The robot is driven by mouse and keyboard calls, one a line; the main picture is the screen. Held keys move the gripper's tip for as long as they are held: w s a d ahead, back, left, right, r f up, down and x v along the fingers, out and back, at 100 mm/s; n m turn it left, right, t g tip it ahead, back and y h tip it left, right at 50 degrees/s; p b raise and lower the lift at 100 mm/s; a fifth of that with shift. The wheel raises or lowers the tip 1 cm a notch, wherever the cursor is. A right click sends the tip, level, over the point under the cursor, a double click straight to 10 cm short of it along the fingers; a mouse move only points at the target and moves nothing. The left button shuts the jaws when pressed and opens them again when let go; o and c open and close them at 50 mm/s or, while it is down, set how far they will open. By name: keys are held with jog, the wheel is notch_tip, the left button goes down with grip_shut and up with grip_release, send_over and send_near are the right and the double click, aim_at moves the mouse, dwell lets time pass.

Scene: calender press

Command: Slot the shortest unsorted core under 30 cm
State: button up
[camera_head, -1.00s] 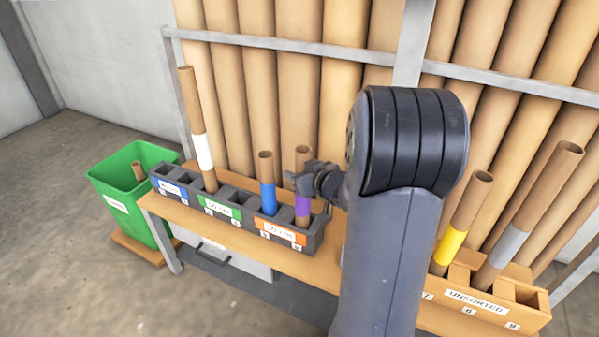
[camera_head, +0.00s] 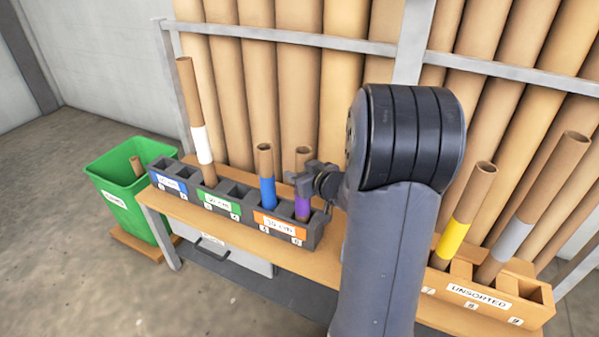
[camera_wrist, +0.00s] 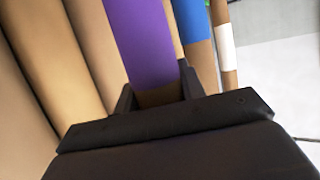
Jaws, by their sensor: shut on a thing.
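My gripper (camera_head: 306,183) is shut on the purple-banded core (camera_head: 302,206), which stands nearly upright in the orange-labelled section of the dark rack (camera_head: 315,236). In the wrist view the purple core (camera_wrist: 142,45) rises between the jaws. A blue-banded core (camera_head: 267,190) stands in the same section, just left of it. A taller white-banded core (camera_head: 202,145) stands further left, between the blue and green labels. In the orange UNSORTED rack (camera_head: 540,305) at right are a yellow-banded core (camera_head: 453,238) and a longer grey-banded core (camera_head: 515,238), both tilted. My arm hides part of both racks' inner ends.
A green bin (camera_head: 122,205) with a short core in it stands at the left. Both racks sit on a wooden bench (camera_head: 190,215). Long brown tubes (camera_head: 340,85) lean behind a metal rail (camera_head: 290,39) at the back. Several rack slots left of the blue core are empty.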

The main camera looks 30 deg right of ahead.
jog(key=shift+f+b, duration=0.65)
jog(key=shift+f, duration=0.35)
jog(key=o, duration=1.3)
jog(key=shift+o, duration=0.2)
jog(key=p+v, duration=0.4)
jog(key=v, duration=0.7)
jog(key=shift+w, duration=0.1)
jog(key=r+b+x, duration=0.1)
jog(key=b+x, duration=0.2)
jog(key=x, duration=0.7)
jog(key=shift+w, duration=0.35)
